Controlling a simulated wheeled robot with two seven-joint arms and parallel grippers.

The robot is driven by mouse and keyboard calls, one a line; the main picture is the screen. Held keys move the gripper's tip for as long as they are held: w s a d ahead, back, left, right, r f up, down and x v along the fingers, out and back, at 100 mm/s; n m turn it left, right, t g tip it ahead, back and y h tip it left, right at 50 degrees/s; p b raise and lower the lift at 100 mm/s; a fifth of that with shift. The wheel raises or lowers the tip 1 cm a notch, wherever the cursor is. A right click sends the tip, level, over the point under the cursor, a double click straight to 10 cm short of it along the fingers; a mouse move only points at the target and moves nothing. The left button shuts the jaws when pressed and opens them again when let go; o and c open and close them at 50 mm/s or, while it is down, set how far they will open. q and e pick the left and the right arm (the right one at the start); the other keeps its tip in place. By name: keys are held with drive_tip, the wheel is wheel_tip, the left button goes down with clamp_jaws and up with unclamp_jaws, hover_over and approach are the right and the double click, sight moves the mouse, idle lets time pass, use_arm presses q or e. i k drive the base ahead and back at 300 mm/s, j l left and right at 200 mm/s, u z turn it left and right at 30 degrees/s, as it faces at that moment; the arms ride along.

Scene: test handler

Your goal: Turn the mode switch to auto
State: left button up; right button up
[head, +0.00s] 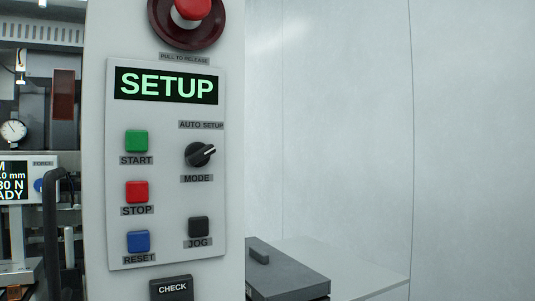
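The mode switch (201,154) is a black rotary knob with a pale pointer line, on the right side of a grey control panel (170,115). Its pointer aims right and slightly up, toward the SETUP side of the "AUTO SETUP" label (201,125) above it. A "MODE" label (197,179) is below it. The display (167,86) at the panel's top reads SETUP in green letters. Neither of my grippers shows in the head view.
Green start (137,141), red stop (137,191), blue reset (138,241) and black jog (198,227) buttons share the panel. A red emergency stop (192,10) is above. A dark box (290,275) sits lower right. The space right of the panel is open before a pale wall.

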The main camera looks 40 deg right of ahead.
sight(196, 155)
drive_tip(key=l+u, duration=0.15)
drive_tip(key=l, duration=0.2)
drive_tip(key=k+l+u, duration=0.15)
drive_tip(key=l, duration=0.2)
drive_tip(key=k+l+u, duration=0.15)
drive_tip(key=l, duration=0.2)
drive_tip(key=l+u, duration=0.15)
drive_tip(key=l, duration=0.2)
drive_tip(key=k+l+u, duration=0.15)
drive_tip(key=k+l, duration=0.05)
drive_tip(key=l, duration=0.15)
